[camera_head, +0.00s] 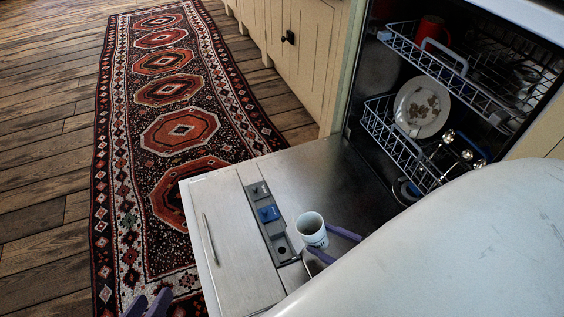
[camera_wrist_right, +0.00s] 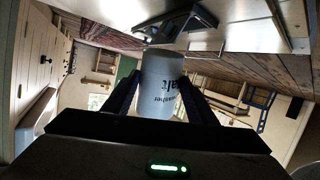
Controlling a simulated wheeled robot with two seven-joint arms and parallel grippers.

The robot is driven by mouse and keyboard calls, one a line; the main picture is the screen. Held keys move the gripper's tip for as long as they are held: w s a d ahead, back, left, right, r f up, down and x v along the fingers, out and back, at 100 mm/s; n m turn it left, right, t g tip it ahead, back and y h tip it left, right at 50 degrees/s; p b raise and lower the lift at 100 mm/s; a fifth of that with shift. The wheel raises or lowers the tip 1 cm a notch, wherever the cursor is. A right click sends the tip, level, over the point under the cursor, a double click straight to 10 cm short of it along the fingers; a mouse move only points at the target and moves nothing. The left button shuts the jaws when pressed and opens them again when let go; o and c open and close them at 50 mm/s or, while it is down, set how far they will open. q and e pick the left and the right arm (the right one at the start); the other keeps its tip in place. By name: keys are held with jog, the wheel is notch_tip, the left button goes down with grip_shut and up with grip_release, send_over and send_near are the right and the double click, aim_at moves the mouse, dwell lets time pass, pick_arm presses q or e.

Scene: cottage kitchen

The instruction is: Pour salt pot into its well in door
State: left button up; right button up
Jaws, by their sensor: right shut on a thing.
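The salt pot (camera_head: 312,230) is a white open-topped cup with dark lettering. It is above the dishwasher's lowered door (camera_head: 240,240), just right of the dark grey dispenser strip (camera_head: 283,250), and looks nearly upright. My right gripper (camera_head: 332,244) is shut on it; in the right wrist view the pot (camera_wrist_right: 160,84) sits between the two fingers (camera_wrist_right: 158,98). The strip has a round dark well near its front end and a blue part (camera_head: 268,213) in the middle. My left gripper (camera_head: 148,303) is at the bottom left over the rug, its fingers apart and empty.
The dishwasher's upper rack (camera_head: 430,58) holds a red mug (camera_head: 432,28). The lower rack (camera_head: 385,130) holds a soiled plate (camera_head: 421,106). A patterned rug (camera_head: 185,130) runs along the floor beside cream cabinets (camera_head: 290,70). A pale rounded surface covers the bottom right.

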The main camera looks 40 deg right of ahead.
jog(key=shift+s+d+m+t, duration=0.25)
jog(key=shift+s+m+t, duration=0.1)
jog(key=shift+t, duration=0.35)
jog(key=shift+s+d+f+m+t+y, duration=0.15)
jog(key=shift+s+f+m+t+y, duration=0.1)
jog(key=shift+f+t+y, duration=0.4)
jog(key=shift+r+t, duration=0.15)
jog(key=shift+t, duration=0.1)
